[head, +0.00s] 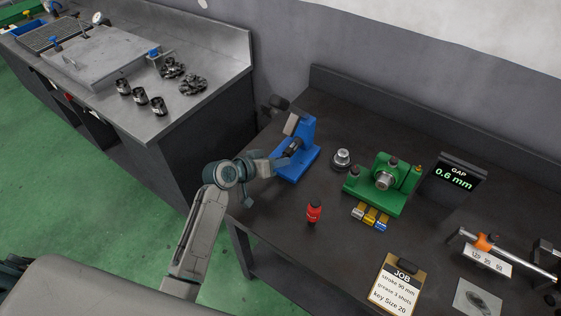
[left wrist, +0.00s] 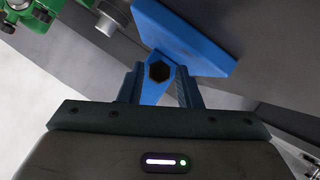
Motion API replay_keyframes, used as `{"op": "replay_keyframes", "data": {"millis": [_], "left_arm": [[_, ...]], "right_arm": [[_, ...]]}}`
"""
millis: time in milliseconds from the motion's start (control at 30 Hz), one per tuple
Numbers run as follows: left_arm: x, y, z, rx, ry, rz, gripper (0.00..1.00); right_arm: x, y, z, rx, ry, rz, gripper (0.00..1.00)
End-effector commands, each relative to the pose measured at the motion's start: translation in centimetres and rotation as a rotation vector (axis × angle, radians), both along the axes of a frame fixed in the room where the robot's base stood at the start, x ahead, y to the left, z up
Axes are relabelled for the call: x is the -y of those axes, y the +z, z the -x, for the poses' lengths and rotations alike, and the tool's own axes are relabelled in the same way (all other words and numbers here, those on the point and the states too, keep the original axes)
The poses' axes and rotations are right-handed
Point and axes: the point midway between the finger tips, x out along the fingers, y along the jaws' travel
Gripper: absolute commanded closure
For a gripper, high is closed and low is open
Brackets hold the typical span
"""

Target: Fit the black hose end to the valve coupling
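A blue stand (head: 306,150) stands on the dark bench. A short black cylindrical piece (head: 294,146), which looks like the hose end, sits at it. In the left wrist view a dark hexagonal end (left wrist: 160,71) shows against the blue stand (left wrist: 185,38). My left gripper (head: 279,162) is at the stand's left side. In the left wrist view its two fingers (left wrist: 160,88) are apart, with the hexagonal end between them in the picture; blue shows in the gap. A green block (head: 376,196) carries a round metal coupling (head: 383,181), right of the stand. My right gripper is not in view.
A grey round fitting (head: 342,159) stands between stand and green block. The bench's left edge lies under my left arm.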

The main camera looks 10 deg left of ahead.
Motion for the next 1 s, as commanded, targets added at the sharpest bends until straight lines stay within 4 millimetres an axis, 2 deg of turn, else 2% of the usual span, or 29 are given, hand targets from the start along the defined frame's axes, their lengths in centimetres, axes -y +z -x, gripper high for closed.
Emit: {"op": "replay_keyframes", "data": {"millis": [33, 167, 200, 367, 1000], "left_arm": [[0.0, 0.0, 0.0, 0.0, 0.0, 0.0, 0.71], [0.0, 0.0, 0.0, 0.0, 0.0, 0.0, 0.97], [0.0, 0.0, 0.0, 0.0, 0.0, 0.0, 1.0], [-0.1, 0.0, 0.1, 0.001, 0.001, 0.0, 1.0], [-1.2, 0.0, 3.1, -0.001, 0.0, -0.001, 1.0]], "right_arm": [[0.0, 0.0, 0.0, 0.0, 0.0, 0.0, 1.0], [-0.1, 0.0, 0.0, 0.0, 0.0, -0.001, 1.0], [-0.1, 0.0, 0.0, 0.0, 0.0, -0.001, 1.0], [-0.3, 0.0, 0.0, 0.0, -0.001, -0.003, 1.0], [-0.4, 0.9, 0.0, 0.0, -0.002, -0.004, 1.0]]}}
